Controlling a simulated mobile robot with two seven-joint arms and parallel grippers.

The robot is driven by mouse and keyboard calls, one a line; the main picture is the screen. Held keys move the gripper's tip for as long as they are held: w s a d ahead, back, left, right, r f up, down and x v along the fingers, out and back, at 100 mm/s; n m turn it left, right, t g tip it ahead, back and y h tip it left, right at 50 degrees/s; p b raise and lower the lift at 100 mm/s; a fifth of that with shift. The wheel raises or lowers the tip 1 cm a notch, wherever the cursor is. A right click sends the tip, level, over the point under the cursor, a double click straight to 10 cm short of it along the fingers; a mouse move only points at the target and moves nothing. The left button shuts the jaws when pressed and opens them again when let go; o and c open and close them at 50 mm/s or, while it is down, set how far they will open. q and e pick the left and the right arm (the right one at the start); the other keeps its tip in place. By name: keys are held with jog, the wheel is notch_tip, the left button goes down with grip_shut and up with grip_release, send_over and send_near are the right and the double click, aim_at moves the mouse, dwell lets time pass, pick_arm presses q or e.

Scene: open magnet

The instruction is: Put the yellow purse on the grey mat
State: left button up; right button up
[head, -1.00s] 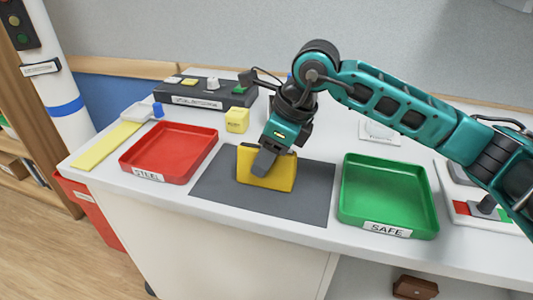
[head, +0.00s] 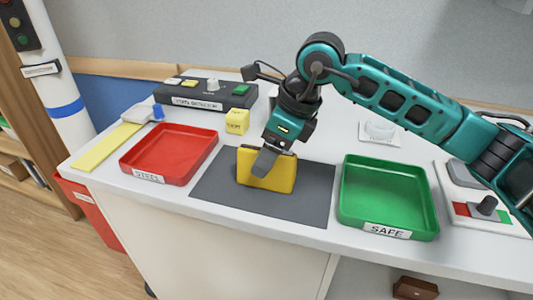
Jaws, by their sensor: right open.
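The yellow purse (head: 277,175) stands upright on the grey mat (head: 225,190), near the mat's middle. My right gripper (head: 266,162) is over the purse's top edge, with one dark finger showing in front of the purse's face. The jaws are open around its top; the far finger is hidden behind the purse. My left gripper is out of view.
A red tray (head: 170,174) labelled STEEL lies left of the mat, and a green tray (head: 389,210) labelled SAFE lies right. A yellow cube (head: 237,121) and a dark detector box (head: 200,103) stand behind. A switch panel (head: 487,210) is at the far right.

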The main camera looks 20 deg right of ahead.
jog(key=v, duration=1)
jog(key=shift+s+d+r, duration=0.15)
jog(key=shift+s+r, duration=0.05)
jog(key=shift+r, duration=0.1)
